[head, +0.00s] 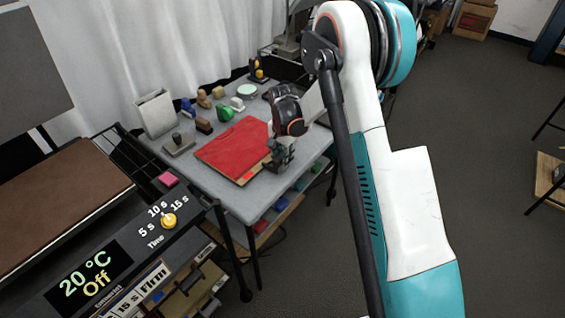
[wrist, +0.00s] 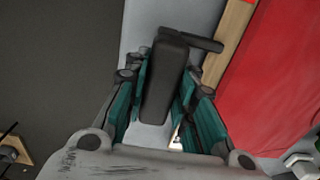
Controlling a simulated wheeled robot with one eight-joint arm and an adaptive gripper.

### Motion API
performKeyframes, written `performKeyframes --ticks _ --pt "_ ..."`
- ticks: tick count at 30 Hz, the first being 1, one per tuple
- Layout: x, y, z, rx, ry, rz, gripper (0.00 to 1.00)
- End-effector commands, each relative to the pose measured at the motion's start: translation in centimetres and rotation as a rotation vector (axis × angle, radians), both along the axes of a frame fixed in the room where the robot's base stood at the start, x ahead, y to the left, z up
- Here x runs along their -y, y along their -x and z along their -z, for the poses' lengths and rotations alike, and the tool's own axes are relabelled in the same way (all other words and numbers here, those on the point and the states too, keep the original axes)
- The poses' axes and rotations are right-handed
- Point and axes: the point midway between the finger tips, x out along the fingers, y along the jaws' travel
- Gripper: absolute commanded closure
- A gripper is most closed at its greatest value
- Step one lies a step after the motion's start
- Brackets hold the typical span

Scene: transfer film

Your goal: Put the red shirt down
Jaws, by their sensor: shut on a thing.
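The red shirt (head: 236,147) lies spread flat on a thin wooden board (head: 245,179) over the grey table; I cannot tell whether the board touches the tabletop. In the wrist view the shirt (wrist: 280,85) and the board's wooden edge (wrist: 232,30) are at the right. My gripper (head: 281,160) is at the board's right side. In the wrist view its teal fingers are shut on a dark grey handle (wrist: 165,80). A short bar from the handle reaches the board's edge; the joint is not clear.
The grey table (head: 222,204) holds several small coloured items along its back, a green block (head: 225,112) and a pale upright holder (head: 156,114). A press with a brown top (head: 60,200) stands at the left; its display reads 20 °C, Off. Open floor lies right.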

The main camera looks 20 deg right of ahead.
Motion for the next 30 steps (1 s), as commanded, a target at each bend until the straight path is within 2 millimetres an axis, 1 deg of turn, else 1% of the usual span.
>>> performKeyframes --ticks 1,3,11,12,14,15,25,28,30 --pt "0.0 0.0 0.9 0.001 -0.001 0.0 1.0" --pt "0.0 0.0 1.4 0.001 -0.001 0.0 1.0" --pt "0.0 0.0 1.3 0.0 0.0 0.0 1.0" --pt "0.0 0.0 1.4 0.0 0.0 0.0 0.74" --pt "0.0 0.0 1.4 0.0 0.0 0.0 0.6" --pt "0.0 0.0 1.3 0.0 0.0 0.0 0.56" --pt "0.0 0.0 1.2 0.0 0.0 0.0 0.56" --pt "0.0 0.0 0.4 0.0 0.0 0.0 0.56" --pt "0.0 0.0 -0.6 0.0 0.0 0.0 0.56"
